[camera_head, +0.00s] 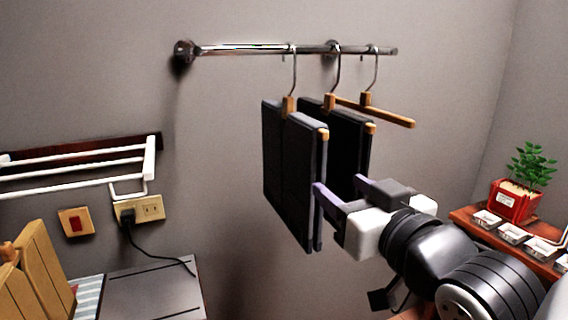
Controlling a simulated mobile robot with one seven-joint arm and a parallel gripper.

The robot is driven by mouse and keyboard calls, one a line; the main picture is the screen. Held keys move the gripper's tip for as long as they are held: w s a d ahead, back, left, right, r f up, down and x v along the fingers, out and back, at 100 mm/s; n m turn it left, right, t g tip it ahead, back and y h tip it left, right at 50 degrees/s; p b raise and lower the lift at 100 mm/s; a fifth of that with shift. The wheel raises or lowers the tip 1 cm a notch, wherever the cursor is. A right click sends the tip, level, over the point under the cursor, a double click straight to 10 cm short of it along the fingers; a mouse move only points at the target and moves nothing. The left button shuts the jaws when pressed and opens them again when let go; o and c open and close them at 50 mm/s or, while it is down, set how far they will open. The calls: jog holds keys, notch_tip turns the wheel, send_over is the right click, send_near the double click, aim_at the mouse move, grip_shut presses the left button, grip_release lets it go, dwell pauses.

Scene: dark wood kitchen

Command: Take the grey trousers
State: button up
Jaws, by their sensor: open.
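Dark grey trousers (284,170) hang folded over a wooden hanger on the metal rail (250,49), nearest to my gripper. Darker, nearly black trousers (350,135) hang on the hanger just behind and to the right. My gripper (338,190) is open, with its fingers pointing left at the hanging trousers. One finger is at the right edge of the grey trousers, about mid-height. The other finger is farther right, in front of the black trousers. I cannot tell whether either finger touches cloth.
An empty wooden hanger (390,112) hangs at the rail's right end. At right, a wooden shelf (466,219) bears a plant in a red pot (514,201) and small trays. A white rack (80,168) and a socket (151,208) are on the left wall.

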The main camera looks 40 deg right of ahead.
aim_at(323, 173)
jog(key=p+x, duration=0.1)
jog(key=x, duration=0.6)
jog(key=shift+p, duration=0.3)
jog(key=p+x, duration=0.2)
jog(key=x, duration=0.3)
jog(key=shift+f, duration=0.15)
jog(key=shift+c, duration=0.4)
grip_shut()
